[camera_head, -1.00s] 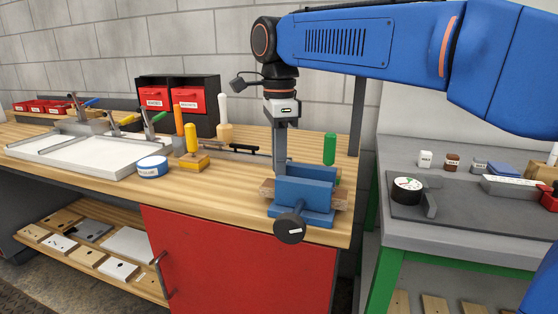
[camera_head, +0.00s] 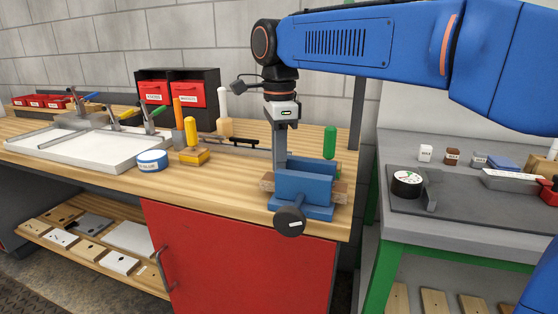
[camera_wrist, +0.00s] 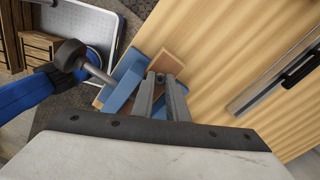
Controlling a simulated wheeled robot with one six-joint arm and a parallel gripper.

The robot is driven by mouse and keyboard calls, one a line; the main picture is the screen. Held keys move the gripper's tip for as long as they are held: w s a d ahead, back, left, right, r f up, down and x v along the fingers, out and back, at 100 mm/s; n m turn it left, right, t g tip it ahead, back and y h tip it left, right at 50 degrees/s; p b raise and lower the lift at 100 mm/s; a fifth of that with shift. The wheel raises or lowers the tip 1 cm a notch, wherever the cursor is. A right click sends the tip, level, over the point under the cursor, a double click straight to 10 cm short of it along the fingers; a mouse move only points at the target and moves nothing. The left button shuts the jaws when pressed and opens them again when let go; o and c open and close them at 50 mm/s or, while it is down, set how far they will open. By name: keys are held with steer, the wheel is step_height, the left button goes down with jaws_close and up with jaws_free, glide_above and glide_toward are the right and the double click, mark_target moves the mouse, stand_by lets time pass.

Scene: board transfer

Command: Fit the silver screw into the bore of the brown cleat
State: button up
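A brown wooden cleat (camera_head: 341,192) is clamped crosswise in a blue vise (camera_head: 303,187) near the right end of the workbench. Its wood also shows beyond the fingertips in the wrist view (camera_wrist: 167,62). My gripper (camera_head: 280,162) points down at the vise, its fingertips at or just behind the front jaw. In the wrist view my gripper's two grey fingers (camera_wrist: 161,78) are close together over the vise and cleat. I cannot make out the silver screw; anything between the fingertips is too small to tell. The cleat's bore is not visible.
The vise's dark handle knob (camera_head: 289,221) sticks out over the bench front. A green cylinder (camera_head: 330,142) stands behind the vise. A grey side table (camera_head: 460,230) is at right.

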steer(key=o, duration=0.4)
steer(key=shift+o, duration=0.2)
step_height(320, 180, up, 17)
steer(key=shift+r, duration=0.2)
stand_by(0.3)
